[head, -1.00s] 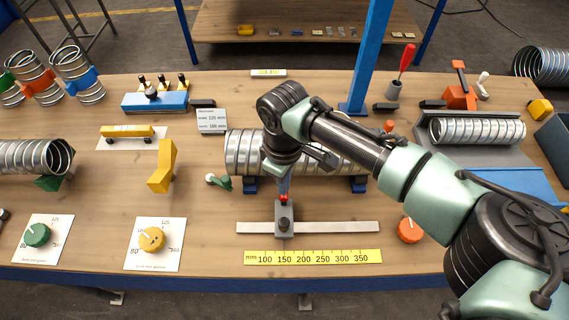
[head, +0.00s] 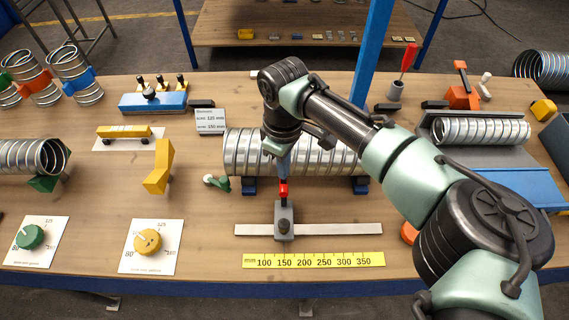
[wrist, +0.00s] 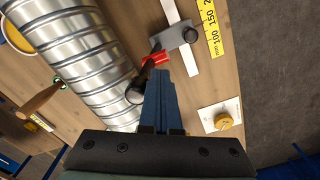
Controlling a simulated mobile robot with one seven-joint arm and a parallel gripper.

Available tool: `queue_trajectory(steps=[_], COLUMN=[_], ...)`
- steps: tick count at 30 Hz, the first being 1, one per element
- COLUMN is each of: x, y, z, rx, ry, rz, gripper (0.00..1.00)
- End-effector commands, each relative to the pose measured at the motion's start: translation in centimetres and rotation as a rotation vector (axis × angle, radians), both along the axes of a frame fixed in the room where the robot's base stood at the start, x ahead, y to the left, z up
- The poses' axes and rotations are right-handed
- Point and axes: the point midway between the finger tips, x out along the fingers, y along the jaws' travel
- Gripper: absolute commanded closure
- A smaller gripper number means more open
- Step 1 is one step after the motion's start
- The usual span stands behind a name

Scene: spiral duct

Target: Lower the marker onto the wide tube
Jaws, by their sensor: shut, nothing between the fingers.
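The wide tube (head: 315,152), a ribbed silver spiral duct, lies across blue supports in mid-bench; it also shows in the wrist view (wrist: 82,55). The marker (head: 283,190), a dark arm with a red band, rises from a grey carriage (head: 284,221) on a pale rail (head: 345,229). In the wrist view the marker's red band (wrist: 155,57) is beside my fingertips, and its dark round end is close to the tube's edge; contact cannot be told. My gripper (head: 284,178) is shut and empty, at the marker's upper part. Its blue fingers show in the wrist view (wrist: 158,80).
A yellow ruler (head: 313,259) lies in front of the rail. A small green clamp (head: 218,182) and a yellow block (head: 158,168) are left of the tube. An orange knob (head: 409,233) is partly hidden by my arm. Bare bench lies left of the rail.

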Motion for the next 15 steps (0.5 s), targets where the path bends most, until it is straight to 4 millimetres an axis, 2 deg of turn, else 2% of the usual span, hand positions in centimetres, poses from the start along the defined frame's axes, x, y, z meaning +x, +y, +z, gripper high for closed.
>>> queue_trajectory(steps=[1, 15], x=[-0.1, 1.9], y=[0.0, 0.0], z=[-0.8, -0.9], rx=[-0.002, -0.003], ry=[0.01, 0.005], rz=[0.0, 0.0], gripper=[1.0, 1.0])
